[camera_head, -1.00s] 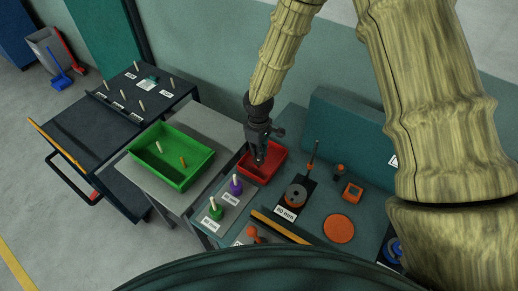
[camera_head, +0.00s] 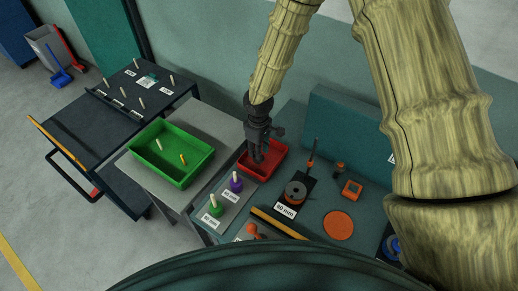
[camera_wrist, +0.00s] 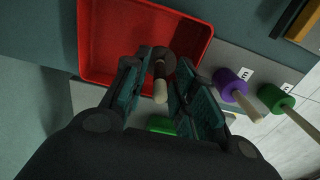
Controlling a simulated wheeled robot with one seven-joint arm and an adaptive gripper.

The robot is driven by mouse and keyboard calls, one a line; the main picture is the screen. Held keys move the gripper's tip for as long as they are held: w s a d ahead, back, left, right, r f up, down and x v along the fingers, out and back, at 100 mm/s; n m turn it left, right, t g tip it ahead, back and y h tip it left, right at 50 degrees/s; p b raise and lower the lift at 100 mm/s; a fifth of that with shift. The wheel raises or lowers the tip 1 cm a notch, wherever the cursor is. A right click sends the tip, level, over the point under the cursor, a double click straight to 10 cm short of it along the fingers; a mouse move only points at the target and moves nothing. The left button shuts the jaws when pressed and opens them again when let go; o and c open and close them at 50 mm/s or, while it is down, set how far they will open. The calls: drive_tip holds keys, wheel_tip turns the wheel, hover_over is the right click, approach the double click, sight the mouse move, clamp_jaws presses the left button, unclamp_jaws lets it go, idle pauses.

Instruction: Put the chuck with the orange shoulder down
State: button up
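My gripper (camera_head: 256,154) points down over the red tray (camera_head: 278,168), which also shows in the wrist view (camera_wrist: 84,45). In the wrist view its two fingers (camera_wrist: 160,75) stand apart, one on each side of a chuck with a pale peg (camera_wrist: 160,90). Gaps show between the peg and the fingers. The chuck's shoulder (camera_wrist: 165,62) looks dark brownish grey in the shade; I cannot make out orange on it. It appears to stand at the tray's near side, but its base is partly hidden. In the head view the gripper hides this chuck.
A purple chuck (camera_head: 236,183) and a green chuck (camera_head: 215,207) stand on a labelled strip beside the tray. A green tray (camera_head: 135,148) holds pale and yellowish pegs to the left. A dark gauge stand (camera_head: 295,190) and an orange disc (camera_head: 338,225) lie to the right.

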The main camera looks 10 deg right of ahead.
drive_tip(key=shift+r+b, duration=1.5)
drive_tip(key=shift+r, duration=4.6)
